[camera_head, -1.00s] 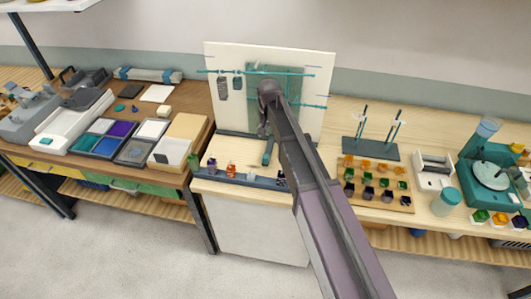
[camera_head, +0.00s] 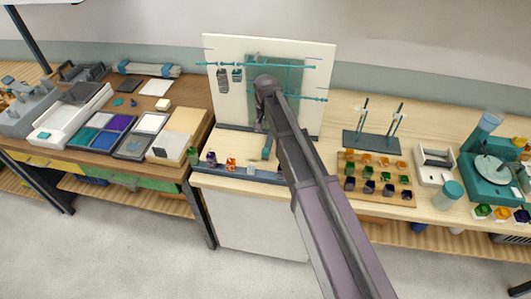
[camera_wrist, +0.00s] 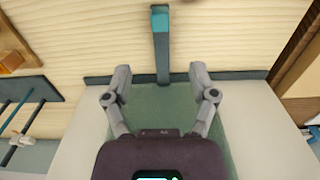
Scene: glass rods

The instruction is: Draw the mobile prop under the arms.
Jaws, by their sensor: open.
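A white upright panel (camera_head: 222,104) with a green patch stands on the pale bench. A teal rod arm (camera_head: 222,66) crosses its upper part and another teal arm (camera_head: 312,99) shows lower right; my arm hides much between them. A dark bar with a teal end, seemingly the prop (camera_head: 267,148), extends from the panel's foot; it also shows in the wrist view (camera_wrist: 161,55). My gripper (camera_wrist: 159,78) is open in front of the panel's green patch. Its fingers are spread to either side of the bar's line, with nothing seen held between them.
Small coloured pieces stand along a blue-grey front rail (camera_head: 240,172). A rack of coloured cubes (camera_head: 372,190) and a two-post stand (camera_head: 372,143) are to the right. Trays (camera_head: 103,135) fill the left bench. Bare wood lies around the bar.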

